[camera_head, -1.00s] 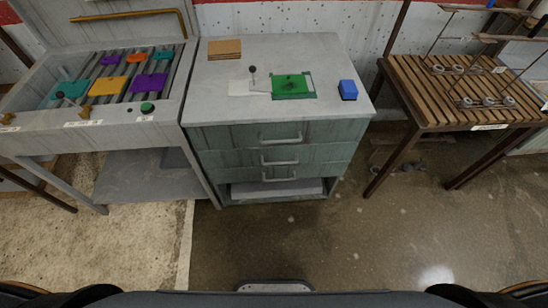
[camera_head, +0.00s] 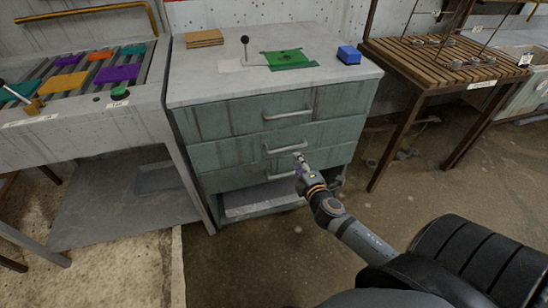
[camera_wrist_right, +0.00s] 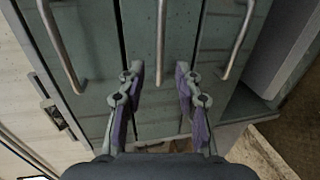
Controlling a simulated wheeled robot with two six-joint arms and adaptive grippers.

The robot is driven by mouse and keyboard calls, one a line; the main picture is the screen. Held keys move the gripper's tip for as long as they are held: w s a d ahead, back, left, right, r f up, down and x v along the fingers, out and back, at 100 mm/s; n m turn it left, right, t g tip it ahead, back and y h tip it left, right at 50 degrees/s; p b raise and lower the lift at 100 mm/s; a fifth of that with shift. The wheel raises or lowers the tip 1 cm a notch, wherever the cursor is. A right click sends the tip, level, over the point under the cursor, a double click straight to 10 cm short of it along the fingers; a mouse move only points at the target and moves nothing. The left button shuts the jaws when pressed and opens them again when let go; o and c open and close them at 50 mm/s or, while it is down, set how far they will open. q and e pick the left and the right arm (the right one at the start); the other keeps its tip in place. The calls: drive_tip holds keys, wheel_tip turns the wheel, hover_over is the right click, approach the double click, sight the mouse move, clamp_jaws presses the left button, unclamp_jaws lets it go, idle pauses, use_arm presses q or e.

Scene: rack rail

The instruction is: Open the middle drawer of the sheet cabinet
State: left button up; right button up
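The sheet cabinet (camera_head: 225,148) is a grey-green unit with a pale top and three drawers that look shut. The middle drawer's bar handle (camera_head: 285,147) is at the centre of its front. My right gripper (camera_head: 299,159) is just in front of it, slightly below and to its right in the head view. In the right wrist view, the gripper (camera_wrist_right: 157,82) is open and empty, and the middle handle (camera_wrist_right: 160,40) lines up with the gap between its fingers. Contact with the handle does not show. My left gripper is out of view.
The top handle (camera_head: 288,114) and bottom handle (camera_head: 282,174) flank the middle one. A roller bench (camera_head: 90,130) adjoins the cabinet at left. A slatted table (camera_head: 430,68) stands at right. The cabinet top holds a green sheet (camera_head: 288,58) and a blue block (camera_head: 348,54).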

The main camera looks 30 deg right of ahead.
sight(290, 147)
drive_tip(key=x, duration=1)
drive_tip(key=shift+w+d+f, duration=0.1)
drive_tip(key=shift+w+d, duration=0.05)
drive_tip(key=shift+w, duration=0.1)
clamp_jaws()
